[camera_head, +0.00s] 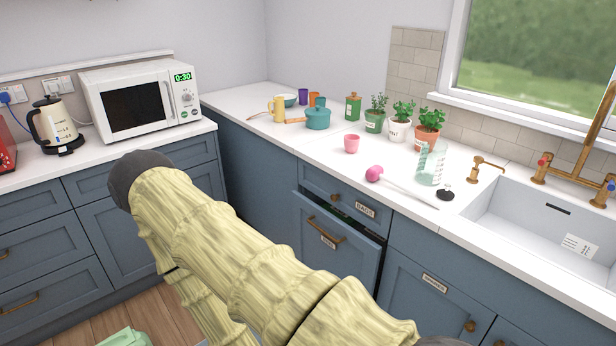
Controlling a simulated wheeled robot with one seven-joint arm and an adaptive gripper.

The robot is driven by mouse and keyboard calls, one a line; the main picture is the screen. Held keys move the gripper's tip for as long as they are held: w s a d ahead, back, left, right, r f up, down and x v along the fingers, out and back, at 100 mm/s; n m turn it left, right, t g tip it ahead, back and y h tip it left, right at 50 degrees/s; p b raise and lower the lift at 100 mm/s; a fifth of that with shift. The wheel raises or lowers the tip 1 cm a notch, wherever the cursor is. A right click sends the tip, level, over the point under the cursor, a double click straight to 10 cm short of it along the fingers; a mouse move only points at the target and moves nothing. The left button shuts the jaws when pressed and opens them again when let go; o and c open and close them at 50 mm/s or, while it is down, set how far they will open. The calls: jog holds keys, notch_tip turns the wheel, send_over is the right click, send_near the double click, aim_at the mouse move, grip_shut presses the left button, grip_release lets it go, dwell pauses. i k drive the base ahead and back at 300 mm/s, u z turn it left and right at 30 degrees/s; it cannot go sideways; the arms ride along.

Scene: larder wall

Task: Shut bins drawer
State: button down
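The drawer (310,257) under the counter stands partly open, its front sticking out from the blue cabinets. It has a brass handle (325,230) and a small white label too small to read surely. A dark gap with something green inside shows above its front. A shallower drawer labelled BAGS (365,209) sits above it and looks closed. My arm crosses the foreground and hides the cabinet area to the lower left of the open drawer. My gripper is not in view.
The cabinet with the sink (525,228) is right of the drawer. A pale green object (125,339) lies at the lower left over the wooden floor (150,312).

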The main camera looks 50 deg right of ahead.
aim_at(321, 241)
jog(key=u, duration=0.55)
jog(key=i, duration=0.6)
jog(key=z, duration=2.2)
